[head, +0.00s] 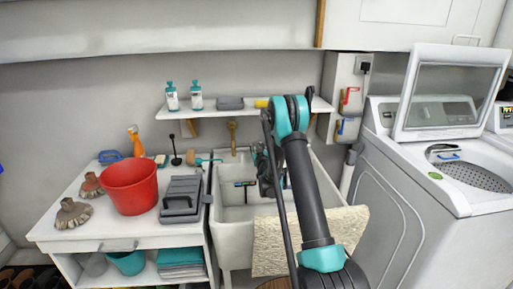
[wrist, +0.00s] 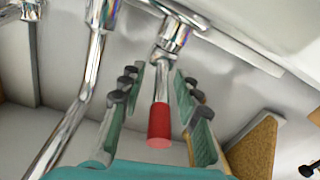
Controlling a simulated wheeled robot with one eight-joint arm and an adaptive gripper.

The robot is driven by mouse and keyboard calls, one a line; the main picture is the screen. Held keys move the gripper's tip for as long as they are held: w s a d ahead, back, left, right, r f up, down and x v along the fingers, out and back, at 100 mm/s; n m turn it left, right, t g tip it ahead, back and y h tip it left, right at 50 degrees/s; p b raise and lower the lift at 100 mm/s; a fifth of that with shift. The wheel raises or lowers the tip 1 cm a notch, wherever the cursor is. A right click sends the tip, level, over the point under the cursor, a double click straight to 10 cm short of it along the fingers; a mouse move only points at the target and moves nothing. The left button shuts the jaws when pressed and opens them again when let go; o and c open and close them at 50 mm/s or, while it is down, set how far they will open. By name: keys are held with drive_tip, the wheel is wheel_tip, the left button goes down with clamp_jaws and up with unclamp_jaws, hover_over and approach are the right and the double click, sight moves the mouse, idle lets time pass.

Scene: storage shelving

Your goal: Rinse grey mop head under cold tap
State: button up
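My gripper (wrist: 160,92) is open, its teal-lined fingers on either side of a chrome tap lever with a red end (wrist: 159,122). Gaps show between the lever and both fingers. A chrome spout (wrist: 88,85) runs down to the left of the fingers. In the head view my gripper (head: 268,172) is over the white sink (head: 229,218), partly hidden by my arm. A small blue-ended part (head: 238,184) shows at the sink's back.
A red bucket (head: 131,187) and a grey case (head: 180,197) stand on the counter (head: 110,232) left of the sink. A shelf (head: 225,112) with bottles hangs above. A beige cloth or board (head: 345,232) is at the sink's front. An open-lidded washing machine (head: 415,195) stands right.

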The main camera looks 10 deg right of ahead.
clamp_jaws()
drive_tip(key=shift+a, duration=0.15)
idle(0.4)
